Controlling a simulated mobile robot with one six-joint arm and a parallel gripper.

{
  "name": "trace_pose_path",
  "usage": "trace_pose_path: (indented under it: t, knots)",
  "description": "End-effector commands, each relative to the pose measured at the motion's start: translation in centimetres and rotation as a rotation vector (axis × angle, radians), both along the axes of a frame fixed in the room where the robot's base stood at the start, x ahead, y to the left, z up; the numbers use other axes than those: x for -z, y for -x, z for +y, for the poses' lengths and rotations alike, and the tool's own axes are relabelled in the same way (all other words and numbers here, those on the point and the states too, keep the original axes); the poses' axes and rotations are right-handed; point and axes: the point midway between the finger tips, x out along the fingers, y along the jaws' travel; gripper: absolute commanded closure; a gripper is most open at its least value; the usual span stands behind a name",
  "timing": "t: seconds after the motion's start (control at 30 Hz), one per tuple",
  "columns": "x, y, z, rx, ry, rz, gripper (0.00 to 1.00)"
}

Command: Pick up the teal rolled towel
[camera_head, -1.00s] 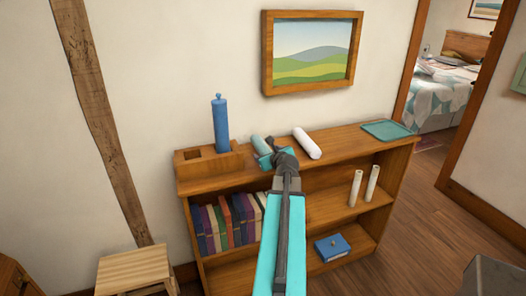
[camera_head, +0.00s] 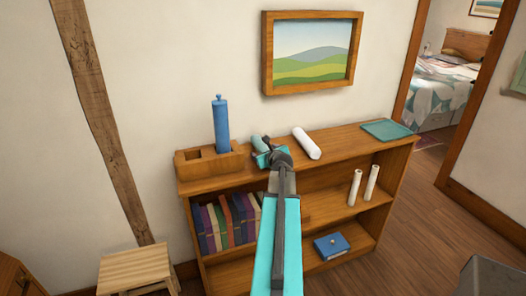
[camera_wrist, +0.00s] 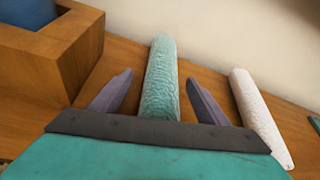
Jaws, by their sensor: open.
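The teal rolled towel (camera_wrist: 161,82) lies on top of the wooden shelf unit, between the wooden block and a white rolled towel. In the wrist view it lies between the two fingers of my gripper (camera_wrist: 158,100), with a gap on each side. My gripper is open. In the head view my gripper (camera_head: 262,152) is over the shelf top at the towel, and it hides most of the towel; only the far end of the teal towel (camera_head: 257,142) shows.
The white rolled towel (camera_head: 307,143) lies just right. A wooden block (camera_head: 190,167) holding a blue cylinder (camera_head: 221,124) stands close on the left. A teal tray (camera_head: 387,130) lies at the right end of the shelf top (camera_head: 345,146). A wall is behind.

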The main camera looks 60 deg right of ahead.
Motion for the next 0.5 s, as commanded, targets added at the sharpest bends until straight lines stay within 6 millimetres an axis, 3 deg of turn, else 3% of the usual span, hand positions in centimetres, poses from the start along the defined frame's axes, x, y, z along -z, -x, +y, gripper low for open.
trace_pose_path:
  t: [0.27, 0.5]
  knots:
    - [-0.03, 0.01, -0.01, 0.000, 0.000, 0.000, 0.31]
    - [-0.04, 0.01, 0.00, 0.000, 0.000, 0.000, 0.70]
